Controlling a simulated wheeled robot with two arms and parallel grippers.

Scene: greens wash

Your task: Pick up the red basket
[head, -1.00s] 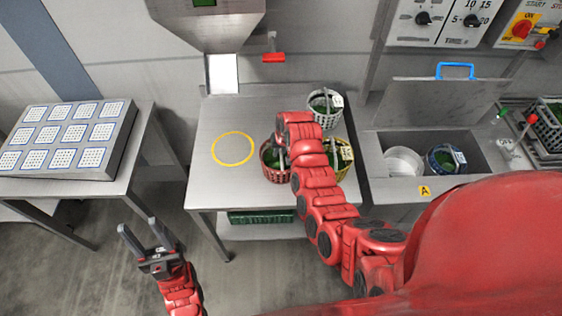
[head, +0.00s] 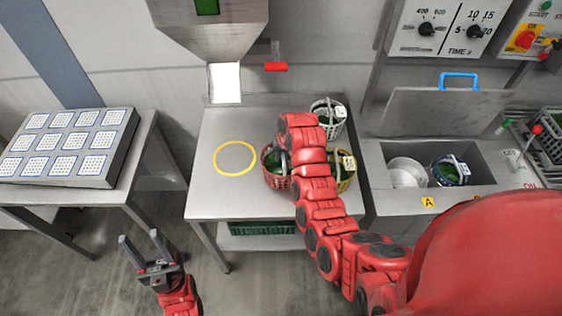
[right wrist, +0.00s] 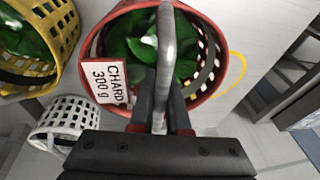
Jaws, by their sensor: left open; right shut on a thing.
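The red basket (head: 276,181) holds green leaves and stands at the middle of the steel table, partly hidden by my right arm. In the right wrist view, the red basket (right wrist: 217,87) fills the upper middle, with a white tag reading CHARD 300 g. My right gripper (right wrist: 161,108) is shut on the basket's grey handle, which rises between its fingers. I cannot tell whether the basket is off the table. My left gripper (head: 140,237) is open and empty, low at the left in front of the table.
A yellow basket (head: 345,183) and a white basket (head: 337,129) stand close beside the red one. A yellow ring (head: 234,172) marks clear tabletop to the left. At right, a sink (head: 375,160) holds a white bowl (head: 405,174) and a blue basket (head: 447,177).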

